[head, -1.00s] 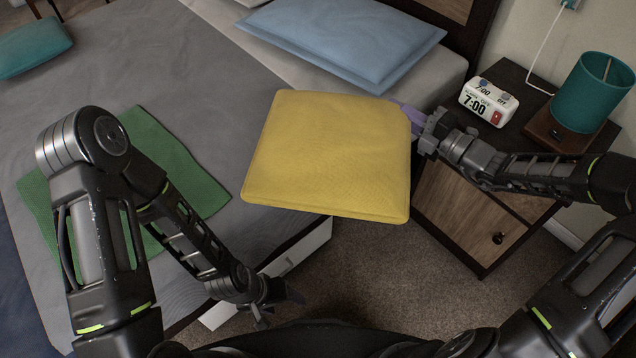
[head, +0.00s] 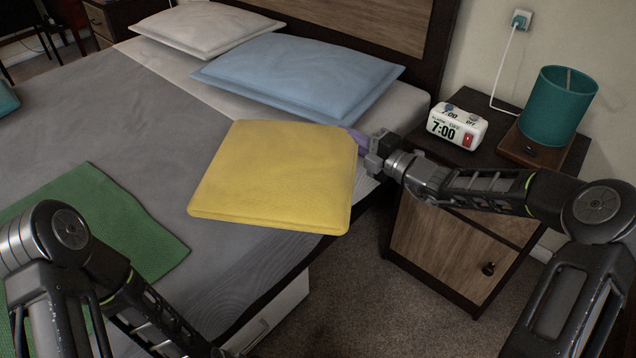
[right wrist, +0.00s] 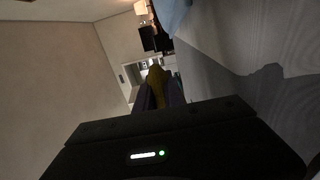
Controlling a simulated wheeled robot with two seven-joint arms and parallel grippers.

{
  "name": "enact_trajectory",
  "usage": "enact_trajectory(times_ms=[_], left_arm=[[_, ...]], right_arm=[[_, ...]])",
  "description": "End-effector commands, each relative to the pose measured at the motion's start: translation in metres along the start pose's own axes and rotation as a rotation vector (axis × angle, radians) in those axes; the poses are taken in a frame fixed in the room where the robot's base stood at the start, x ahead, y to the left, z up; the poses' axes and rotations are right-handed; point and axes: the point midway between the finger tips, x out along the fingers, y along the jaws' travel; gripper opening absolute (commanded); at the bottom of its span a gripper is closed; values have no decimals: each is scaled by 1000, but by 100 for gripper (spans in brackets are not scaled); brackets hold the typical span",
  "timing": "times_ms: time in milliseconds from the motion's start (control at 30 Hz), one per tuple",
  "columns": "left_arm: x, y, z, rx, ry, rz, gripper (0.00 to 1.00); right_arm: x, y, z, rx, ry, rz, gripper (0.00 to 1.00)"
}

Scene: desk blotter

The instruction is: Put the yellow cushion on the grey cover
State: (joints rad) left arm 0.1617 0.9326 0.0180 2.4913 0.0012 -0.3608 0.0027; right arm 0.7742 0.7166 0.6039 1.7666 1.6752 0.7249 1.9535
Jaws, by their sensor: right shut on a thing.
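The yellow cushion (head: 275,178) is a flat square pad in the middle of the head view. My right gripper (head: 358,143) is shut on its right edge, with the purple fingers partly hidden by the cushion. A bit of the cushion shows dark yellow between the fingers in the right wrist view (right wrist: 157,84). The grey cover (head: 110,130) lies over the bed, and its side hangs down below the cushion. The cushion appears above the bed's near right edge; its exact height is unclear. My left arm reaches down at the lower left, with its gripper out of frame.
A blue pillow (head: 300,75) and a white pillow (head: 205,28) lie at the bed's head. A green cloth (head: 110,215) lies on the cover at left. The nightstand (head: 450,245) carries a clock (head: 457,128) and a teal lamp (head: 558,105). Grey cover left of the cushion is bare.

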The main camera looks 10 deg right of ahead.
Motion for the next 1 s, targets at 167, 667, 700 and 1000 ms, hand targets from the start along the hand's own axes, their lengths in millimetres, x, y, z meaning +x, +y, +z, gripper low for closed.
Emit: enact_trajectory(times_ms=[167, 667, 700, 1000], left_arm=[[14, -9, -4, -6, 9, -5, 68], [20, -12, -6, -8, 14, -6, 68], [22, -13, -6, -9, 15, -7, 68], [28, -18, -9, -13, 22, -10, 68]], right_arm=[[0, -36, 0, 4, 0, 2, 0], [0, -54, 0, 4, 0, 1, 0], [0, -60, 0, 4, 0, 1, 0], [0, -80, 1, 1, 0, 1, 0]])
